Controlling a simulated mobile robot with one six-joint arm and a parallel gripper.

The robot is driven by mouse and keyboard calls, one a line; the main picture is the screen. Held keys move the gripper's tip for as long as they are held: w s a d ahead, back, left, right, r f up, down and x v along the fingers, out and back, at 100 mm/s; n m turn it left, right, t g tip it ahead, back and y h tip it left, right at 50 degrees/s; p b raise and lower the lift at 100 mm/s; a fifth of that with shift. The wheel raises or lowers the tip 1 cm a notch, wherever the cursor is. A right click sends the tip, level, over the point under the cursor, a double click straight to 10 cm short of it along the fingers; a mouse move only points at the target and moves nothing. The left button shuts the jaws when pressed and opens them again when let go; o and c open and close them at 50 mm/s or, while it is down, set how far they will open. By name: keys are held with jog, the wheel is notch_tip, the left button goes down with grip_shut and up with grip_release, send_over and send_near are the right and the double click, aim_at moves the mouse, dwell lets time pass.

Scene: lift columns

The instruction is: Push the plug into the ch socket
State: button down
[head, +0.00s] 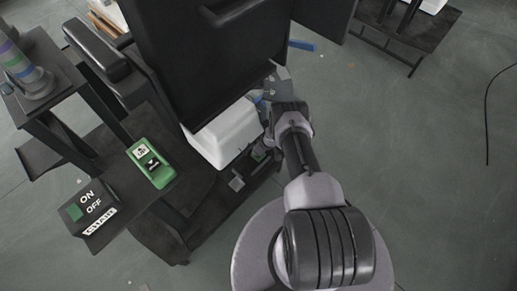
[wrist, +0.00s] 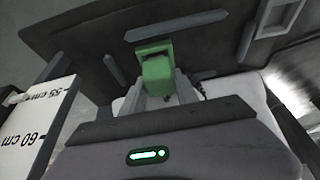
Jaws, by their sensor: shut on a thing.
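My gripper (wrist: 158,90) is shut on a green plug (wrist: 157,70), with one grey finger on each side of it in the wrist view. The plug's upper end meets a wider green piece against a dark panel. I cannot tell whether that piece is the ch socket or part of the plug, nor how deep anything sits. In the head view my gripper (head: 268,103) is beside the dark upright panel (head: 205,50). The plug is not clear there, hidden by the arm.
A white box-shaped part (head: 222,132) sits just left of my gripper. A green switch box (head: 151,163) and an ON/OFF panel (head: 90,207) are farther left. A white scale marked 55 and 60 cm (wrist: 38,130) stands at the left. Grey floor on the right is mostly free.

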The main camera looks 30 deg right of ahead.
jog(key=shift+f, duration=0.55)
jog(key=c, duration=0.7)
grip_release()
jog(key=shift+o, duration=0.2)
jog(key=shift+r, duration=0.15)
jog(key=shift+r+p, duration=2.3)
jog(key=shift+r, duration=1.15)
